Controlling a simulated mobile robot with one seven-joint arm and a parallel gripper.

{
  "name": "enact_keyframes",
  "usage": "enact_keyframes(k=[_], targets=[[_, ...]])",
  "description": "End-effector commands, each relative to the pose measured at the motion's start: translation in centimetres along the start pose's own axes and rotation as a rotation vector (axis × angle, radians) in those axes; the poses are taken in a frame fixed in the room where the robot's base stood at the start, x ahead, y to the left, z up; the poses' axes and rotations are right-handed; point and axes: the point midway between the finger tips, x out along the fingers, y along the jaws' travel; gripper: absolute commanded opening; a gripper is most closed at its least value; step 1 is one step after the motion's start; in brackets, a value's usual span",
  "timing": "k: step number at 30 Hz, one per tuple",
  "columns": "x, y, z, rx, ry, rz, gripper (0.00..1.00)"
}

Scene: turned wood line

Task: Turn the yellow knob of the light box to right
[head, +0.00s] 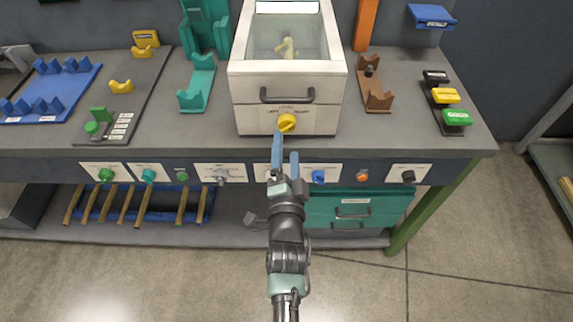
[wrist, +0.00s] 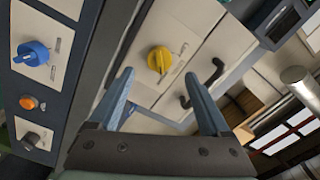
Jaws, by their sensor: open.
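The light box (head: 245,88) is a white case with a glass top, standing on the grey bench. Its yellow knob (head: 287,122) is on the lower front panel, below a dark handle. In the wrist view the yellow knob (wrist: 159,60) appears ahead of the fingers and between their lines, with clear space around it. My gripper (head: 285,155) is open and empty, just in front of and below the knob in the head view. In the wrist view its two blue fingers (wrist: 163,95) are spread apart and do not appear to touch the knob.
The bench front carries several other knobs, including a blue knob (head: 318,176), an orange button (head: 362,177) and a black knob (head: 408,176). The light box's dark handle (head: 287,97) sits above the yellow knob. Brown (head: 374,92) and teal (head: 198,88) holders flank the box.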

Motion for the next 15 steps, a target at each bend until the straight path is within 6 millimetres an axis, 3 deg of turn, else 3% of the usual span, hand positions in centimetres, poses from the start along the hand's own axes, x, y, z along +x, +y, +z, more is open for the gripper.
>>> enact_keyframes(k=[9,15], targets=[[-4.4,-0.2,-0.2,0.000,-0.003,0.006,0.81],[-6.3,0.1,0.0,0.000,-0.002,0.003,0.81]])
